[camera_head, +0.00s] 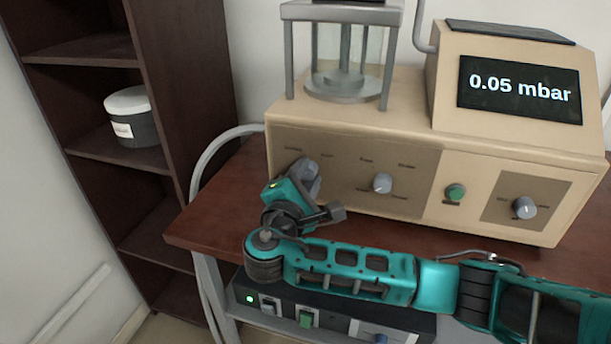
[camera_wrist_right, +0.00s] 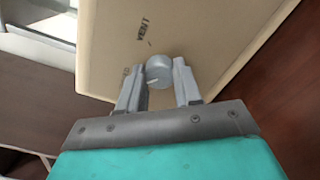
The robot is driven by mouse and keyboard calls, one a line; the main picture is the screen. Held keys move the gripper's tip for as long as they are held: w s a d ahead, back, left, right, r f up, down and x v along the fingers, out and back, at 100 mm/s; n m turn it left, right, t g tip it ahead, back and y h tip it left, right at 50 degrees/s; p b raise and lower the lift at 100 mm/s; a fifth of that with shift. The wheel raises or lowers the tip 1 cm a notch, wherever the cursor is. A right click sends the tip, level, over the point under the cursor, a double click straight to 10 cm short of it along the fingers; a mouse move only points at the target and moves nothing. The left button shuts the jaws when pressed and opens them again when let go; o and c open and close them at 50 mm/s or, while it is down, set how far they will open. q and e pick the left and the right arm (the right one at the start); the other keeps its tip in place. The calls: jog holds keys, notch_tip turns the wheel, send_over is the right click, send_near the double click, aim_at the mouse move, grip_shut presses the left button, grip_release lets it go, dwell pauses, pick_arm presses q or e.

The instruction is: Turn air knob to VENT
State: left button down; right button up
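The air knob (camera_wrist_right: 159,71) is a grey round knob on the left end of the beige unit's front panel. In the wrist view the word VENT (camera_wrist_right: 143,29) is printed on the panel above and left of it. A short pale mark on the knob points down and left, toward another small label too blurred to read. My right gripper (camera_wrist_right: 158,77) has one finger on each side of the knob, and the knob fills the gap between the fingertips. In the head view the right gripper (camera_head: 309,174) covers most of this knob. My left gripper is out of view.
The beige unit (camera_head: 340,120) carries a middle knob (camera_head: 382,183), a green button (camera_head: 455,193), a right knob (camera_head: 524,207) and a display (camera_head: 520,90) reading 0.05 mbar. A black switch box (camera_head: 340,322) sits below the wooden table (camera_head: 215,228). A dark shelf with a jar (camera_head: 133,118) stands left.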

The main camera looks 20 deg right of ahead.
jog(key=c, duration=0.5)
